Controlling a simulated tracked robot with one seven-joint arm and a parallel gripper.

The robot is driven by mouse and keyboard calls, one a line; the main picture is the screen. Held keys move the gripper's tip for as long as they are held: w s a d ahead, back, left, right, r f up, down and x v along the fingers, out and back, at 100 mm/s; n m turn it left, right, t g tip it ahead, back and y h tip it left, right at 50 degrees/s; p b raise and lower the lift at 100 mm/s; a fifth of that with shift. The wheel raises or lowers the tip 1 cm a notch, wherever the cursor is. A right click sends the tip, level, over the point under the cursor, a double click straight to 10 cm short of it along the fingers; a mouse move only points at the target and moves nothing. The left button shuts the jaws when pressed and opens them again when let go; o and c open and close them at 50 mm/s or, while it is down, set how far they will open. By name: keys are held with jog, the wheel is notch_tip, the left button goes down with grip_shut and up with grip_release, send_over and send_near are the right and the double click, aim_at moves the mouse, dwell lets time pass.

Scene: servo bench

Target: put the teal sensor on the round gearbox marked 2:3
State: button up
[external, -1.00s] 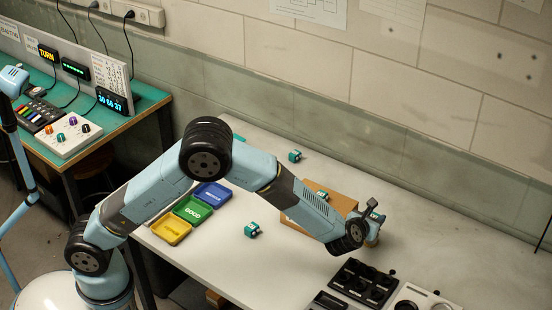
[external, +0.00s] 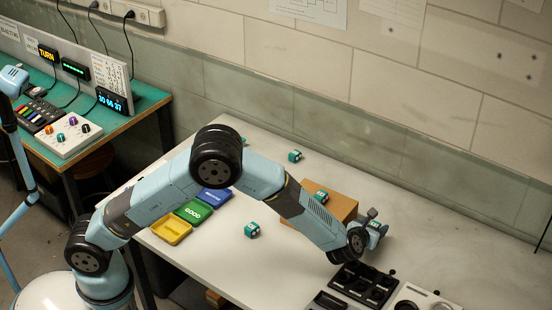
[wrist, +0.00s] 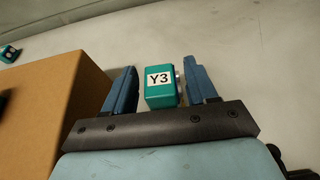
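A teal block marked Y3 (wrist: 160,88) stands between the two blue fingers of my gripper (wrist: 160,66) in the wrist view. The fingers are apart, with a clear gap on the block's left and a metal fitting on its right side. In the external view my gripper (external: 378,228) is low over the bench, right of the cardboard box; the Y3 block cannot be made out there. Other teal blocks lie on the bench (external: 252,230), further back (external: 295,155) and on the box (external: 321,196). No 2:3 marking is readable.
The cardboard box (external: 343,206) stands close left of my gripper. A black holder (external: 362,286) and a white unit with round parts (external: 425,300) sit at the front. Yellow (external: 172,231), green (external: 193,212) and blue (external: 213,196) trays are left. The bench's right side is clear.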

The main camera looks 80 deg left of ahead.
jog(key=shift+o, duration=0.2)
jog(key=shift+r, duration=0.1)
jog(key=v, duration=1.2)
jog(key=s+a+r+n+g+h, duration=0.1)
jog(key=s+a+r+n+g, duration=0.1)
jog(key=s+a+r+n, duration=0.45)
jog(key=s+a+r+n+g, duration=0.1)
jog(key=s+r+n, duration=0.3)
jog(key=s, duration=0.6)
jog(key=s+a+r+n+g+h, duration=0.1)
jog(key=s+a+r+n+g, duration=0.2)
jog(key=s+r, duration=0.45)
jog(key=s+d+r+n+t+h, duration=0.1)
jog(key=s+n, duration=0.5)
jog(key=s, duration=0.7)
jog(key=s+d+r+n+t+h, duration=0.1)
jog(key=s+d+n+h, duration=0.3)
jog(key=s, duration=1)
jog(key=n+h, duration=0.2)
jog(key=n, duration=0.1)
jog(key=shift+s+h, duration=0.25)
jog(key=shift+h, duration=0.05)
